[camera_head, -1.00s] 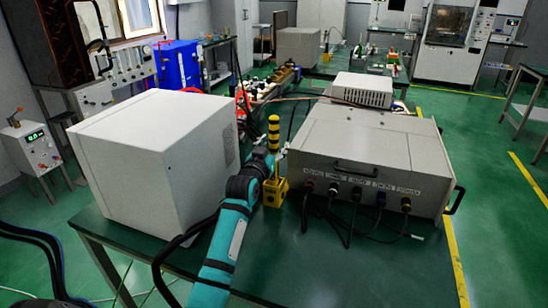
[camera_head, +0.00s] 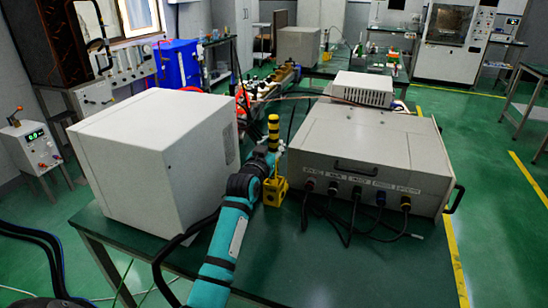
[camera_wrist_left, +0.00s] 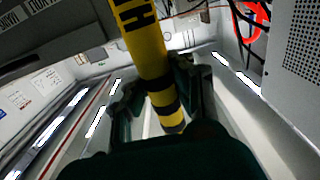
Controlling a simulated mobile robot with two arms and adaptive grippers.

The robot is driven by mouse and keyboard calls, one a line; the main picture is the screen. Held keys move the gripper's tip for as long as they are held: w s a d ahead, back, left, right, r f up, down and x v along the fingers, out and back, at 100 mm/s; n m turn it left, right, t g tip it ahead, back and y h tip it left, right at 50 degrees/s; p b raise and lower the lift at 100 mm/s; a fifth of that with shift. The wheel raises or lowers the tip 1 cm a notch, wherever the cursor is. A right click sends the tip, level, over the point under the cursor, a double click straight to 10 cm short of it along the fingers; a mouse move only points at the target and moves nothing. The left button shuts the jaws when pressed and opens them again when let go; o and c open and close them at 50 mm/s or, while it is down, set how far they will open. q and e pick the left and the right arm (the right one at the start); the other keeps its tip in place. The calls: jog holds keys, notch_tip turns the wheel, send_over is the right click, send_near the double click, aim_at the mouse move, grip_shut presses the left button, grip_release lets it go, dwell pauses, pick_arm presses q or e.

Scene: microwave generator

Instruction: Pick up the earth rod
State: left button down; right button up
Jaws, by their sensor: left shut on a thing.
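The earth rod (camera_head: 273,132) is a yellow and black banded rod, standing roughly upright between the two grey-white boxes. My left gripper (camera_head: 272,155) is shut on it below its visible top. The left wrist view shows the rod (camera_wrist_left: 143,45) running between the two dark fingers of my left gripper (camera_wrist_left: 163,92), with black markings on its yellow surface. A yellow holder (camera_head: 275,191) stands on the table directly below the gripper. My right gripper is not in view.
A large white box (camera_head: 150,160) stands close to the left of my arm. A wide grey unit (camera_head: 365,160) with cables at its front stands close to the right. A smaller white device (camera_head: 362,90) is behind it. The green table (camera_head: 350,270) is clear in front.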

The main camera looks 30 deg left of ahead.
aim_at(274, 115)
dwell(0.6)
pick_arm(q)
notch_tip(274, 115, up, 9)
jog(key=shift+f, duration=0.2)
notch_tip(274, 115, up, 3)
jog(key=shift+f+p, duration=0.1)
jog(key=shift+p, duration=0.5)
jog(key=shift+r+p, duration=0.85)
jog(key=shift+f, duration=0.1)
